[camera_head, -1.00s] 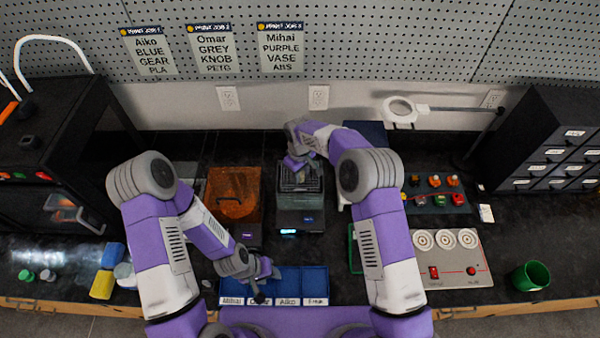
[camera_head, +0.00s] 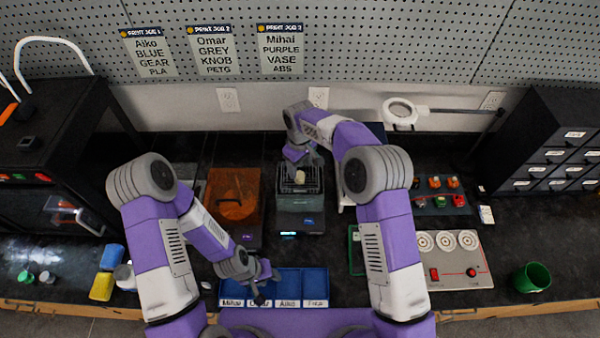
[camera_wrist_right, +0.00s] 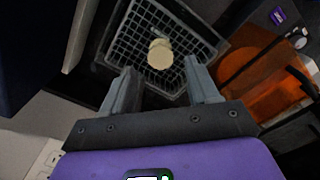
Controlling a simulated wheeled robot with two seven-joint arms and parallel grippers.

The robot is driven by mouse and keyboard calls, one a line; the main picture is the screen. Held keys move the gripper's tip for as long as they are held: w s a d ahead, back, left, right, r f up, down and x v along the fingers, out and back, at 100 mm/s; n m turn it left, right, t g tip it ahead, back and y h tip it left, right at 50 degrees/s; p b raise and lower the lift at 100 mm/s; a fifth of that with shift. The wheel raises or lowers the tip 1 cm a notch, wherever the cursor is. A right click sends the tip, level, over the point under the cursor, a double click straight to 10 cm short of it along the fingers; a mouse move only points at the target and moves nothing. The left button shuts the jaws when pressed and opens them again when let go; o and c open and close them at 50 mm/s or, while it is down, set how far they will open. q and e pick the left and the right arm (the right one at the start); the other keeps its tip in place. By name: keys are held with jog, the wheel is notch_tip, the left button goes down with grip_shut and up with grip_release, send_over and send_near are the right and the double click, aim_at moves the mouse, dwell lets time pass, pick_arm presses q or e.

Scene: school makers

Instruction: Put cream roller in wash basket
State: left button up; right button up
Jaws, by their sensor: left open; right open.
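The cream roller (camera_wrist_right: 160,54) lies in the wash basket (camera_wrist_right: 191,27), a dark wire-mesh basket, in the right wrist view. In the head view the roller (camera_head: 300,177) shows as a small pale spot inside the basket (camera_head: 313,188), on top of a grey wash unit. My right gripper (camera_wrist_right: 160,92) is open above the basket, with the roller apart from and beyond its fingertips. It also shows in the head view (camera_head: 298,158). My left gripper (camera_head: 264,283) is over the blue sorting tray (camera_head: 288,282) and appears empty.
An orange-lidded unit (camera_head: 232,194) stands left of the wash unit. A panel with white dials (camera_head: 445,258) and a green cup (camera_head: 532,277) are at the right. A magnifier lamp (camera_head: 401,110) reaches in from the right. Yellow and blue blocks (camera_head: 102,286) lie at the left front.

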aim_at(300, 175)
notch_tip(300, 175, up, 6)
jog(key=shift+r, duration=0.25)
pick_arm(q)
jog(key=shift+r, duration=0.1)
dwell(0.4)
